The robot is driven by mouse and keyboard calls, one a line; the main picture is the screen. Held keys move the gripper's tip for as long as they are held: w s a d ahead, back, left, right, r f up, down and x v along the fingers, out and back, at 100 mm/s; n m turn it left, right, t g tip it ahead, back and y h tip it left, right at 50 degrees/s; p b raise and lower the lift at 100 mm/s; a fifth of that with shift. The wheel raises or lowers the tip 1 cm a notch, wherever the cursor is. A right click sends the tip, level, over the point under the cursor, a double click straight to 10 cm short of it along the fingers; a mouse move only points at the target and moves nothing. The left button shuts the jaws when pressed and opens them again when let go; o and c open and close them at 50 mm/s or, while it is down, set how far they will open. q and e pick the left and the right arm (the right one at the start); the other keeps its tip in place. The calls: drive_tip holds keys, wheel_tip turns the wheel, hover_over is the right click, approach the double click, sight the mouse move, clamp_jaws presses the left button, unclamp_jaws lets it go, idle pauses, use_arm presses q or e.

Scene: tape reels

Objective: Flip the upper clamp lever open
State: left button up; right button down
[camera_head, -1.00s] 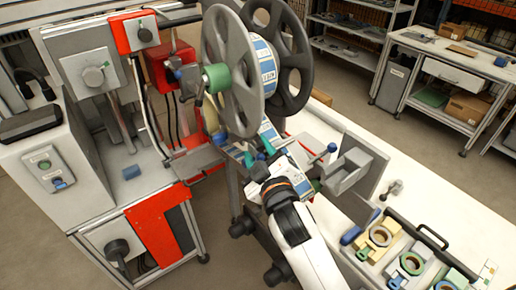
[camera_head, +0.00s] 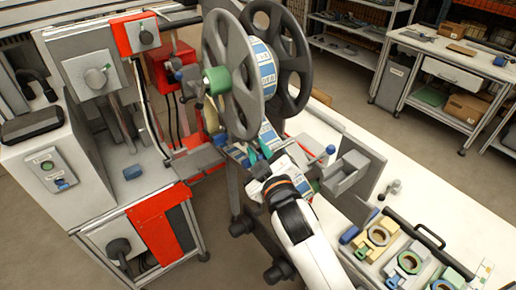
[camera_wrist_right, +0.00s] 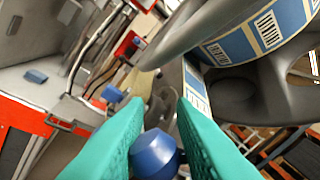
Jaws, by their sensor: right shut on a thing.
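My right gripper (camera_head: 259,155) reaches in below the tape reel (camera_head: 232,100), its teal fingers (camera_wrist_right: 215,145) on either side of a blue round knob (camera_wrist_right: 155,154). The fingers are shut on this knob, which looks like the end of a clamp lever. The lever's shaft and pivot are hidden, so I cannot tell its angle. Another blue knob (camera_wrist_right: 112,93) shows farther off in the right wrist view. A blue-tipped handle (camera_head: 331,149) stands to the right of the gripper in the head view. My left gripper is not in view.
The reel's flange hangs close above my right gripper. The grey and red machine (camera_head: 150,215) stands at the left. A grey open bracket box (camera_head: 346,172) and a tray with colored ring parts (camera_head: 411,262) lie to the right. Part of the white bench (camera_head: 425,195) is clear.

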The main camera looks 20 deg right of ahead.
drive_tip(key=p, duration=0.1)
drive_tip(key=r+g+y+p, duration=0.1)
drive_tip(key=p, duration=0.1)
drive_tip(key=shift+s+d+r+m, duration=0.15)
drive_tip(key=shift+s+d+m, duration=0.05)
drive_tip(key=shift+s+m, duration=0.15)
drive_tip(key=shift+s+y+p, duration=0.1)
drive_tip(key=shift+y+p, duration=0.2)
drive_tip(key=shift+p, duration=0.05)
